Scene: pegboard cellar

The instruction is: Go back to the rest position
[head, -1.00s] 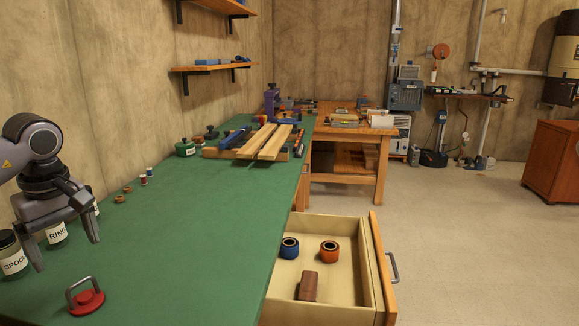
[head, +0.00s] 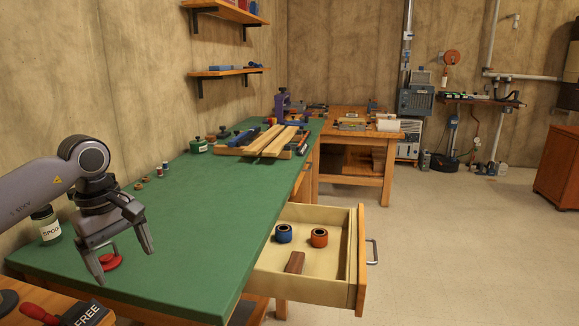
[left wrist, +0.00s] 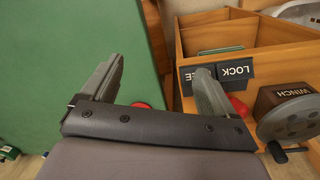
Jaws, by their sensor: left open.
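My left gripper (head: 127,266) is open and empty above the near left part of the green bench top (head: 200,235). Its fingers point down, and one partly covers a red disc-shaped piece (head: 111,263); I cannot tell whether they touch. In the left wrist view, the open fingers (left wrist: 160,68) frame the bench edge, and a bit of red shows between them. A jar with a label reading SPOO (head: 48,229) stands on the bench behind my left arm. My right gripper is not in view.
An open drawer (head: 347,262) juts out right of the bench, holding a blue roll (head: 284,234), an orange roll (head: 319,238) and a brown block (head: 295,262). A FREE plate (head: 88,315) is at bottom left. The wrist view shows a LOCK plate (left wrist: 236,72) and a WINCH box (left wrist: 286,97).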

